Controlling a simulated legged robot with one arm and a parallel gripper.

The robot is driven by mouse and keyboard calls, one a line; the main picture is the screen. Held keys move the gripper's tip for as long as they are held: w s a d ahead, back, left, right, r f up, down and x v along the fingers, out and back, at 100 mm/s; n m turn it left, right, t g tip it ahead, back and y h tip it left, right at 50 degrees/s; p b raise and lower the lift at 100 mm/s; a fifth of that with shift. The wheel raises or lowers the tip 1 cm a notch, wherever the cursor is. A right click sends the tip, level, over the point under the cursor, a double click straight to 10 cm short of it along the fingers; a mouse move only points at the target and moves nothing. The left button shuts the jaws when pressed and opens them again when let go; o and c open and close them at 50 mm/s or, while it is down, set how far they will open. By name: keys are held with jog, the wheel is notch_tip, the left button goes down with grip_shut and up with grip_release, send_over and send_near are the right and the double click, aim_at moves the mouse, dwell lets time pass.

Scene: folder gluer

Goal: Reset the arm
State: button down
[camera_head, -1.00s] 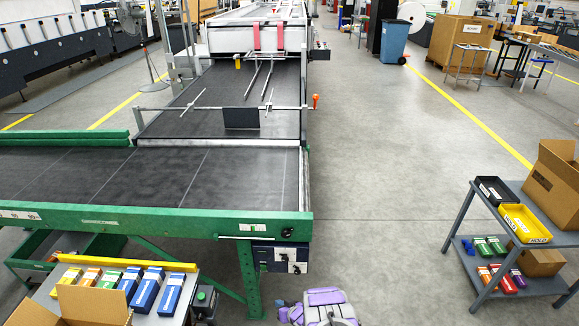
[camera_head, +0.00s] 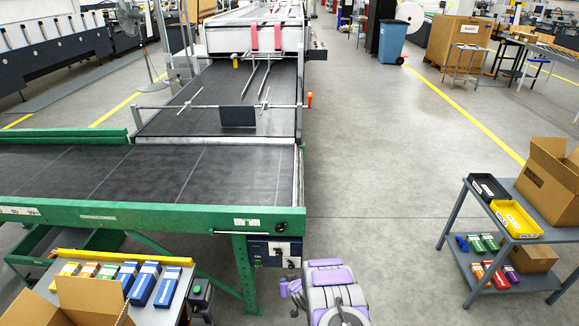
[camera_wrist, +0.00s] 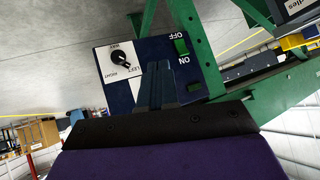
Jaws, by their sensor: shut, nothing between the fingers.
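My arm (camera_head: 328,288), purple and grey, shows folded at the bottom of the head view, just right of the conveyor's green leg. My gripper (camera_wrist: 158,68) shows in the wrist view as dark fingers, shut and empty. Behind the fingers is a dark blue and white control panel (camera_wrist: 108,82) with a black LEFT/RIGHT knob (camera_wrist: 122,59) and a green ON/OFF switch (camera_wrist: 181,46). The fingers overlap the panel in this view; I cannot tell the gap between them. The panel also shows under the conveyor in the head view (camera_head: 261,253).
The green-framed conveyor (camera_head: 150,212) fills the left. A grey bench (camera_head: 60,292) with coloured boxes and an open carton stands at lower left. A grey cart (camera_head: 462,212) with trays and cartons stands at right. The floor between conveyor and cart is clear.

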jog(key=s+d+r+g+h, duration=0.1)
jog(key=d+r, duration=0.2)
jog(key=r, duration=0.5)
jog(key=s+d+r+m+h, duration=0.1)
jog(key=d+r+h, duration=0.1)
jog(key=r, duration=0.6)
jog(key=s+d+r+g+h, duration=0.1)
jog(key=d+r, duration=0.2)
jog(key=r, duration=0.5)
jog(key=s+d+r+m+g, duration=0.1)
jog(key=s+d+r+g, duration=0.15)
jog(key=s+r, duration=0.6)
jog(key=s+d+r+g+h, duration=0.1)
jog(key=s+d+r, duration=0.1)
jog(key=s+r, duration=0.65)
jog(key=s+d+r+g, duration=0.25)
jog(key=s+r, duration=0.25)
jog(key=s, duration=0.6)
jog(key=s+r+g, duration=0.1)
jog(key=s+r, duration=0.1)
jog(key=s, duration=0.9)
jog(key=s+r+m+g, duration=0.1)
jog(key=s+r, duration=0.1)
jog(key=s, duration=0.9)
jog(key=shift+d, duration=0.1)
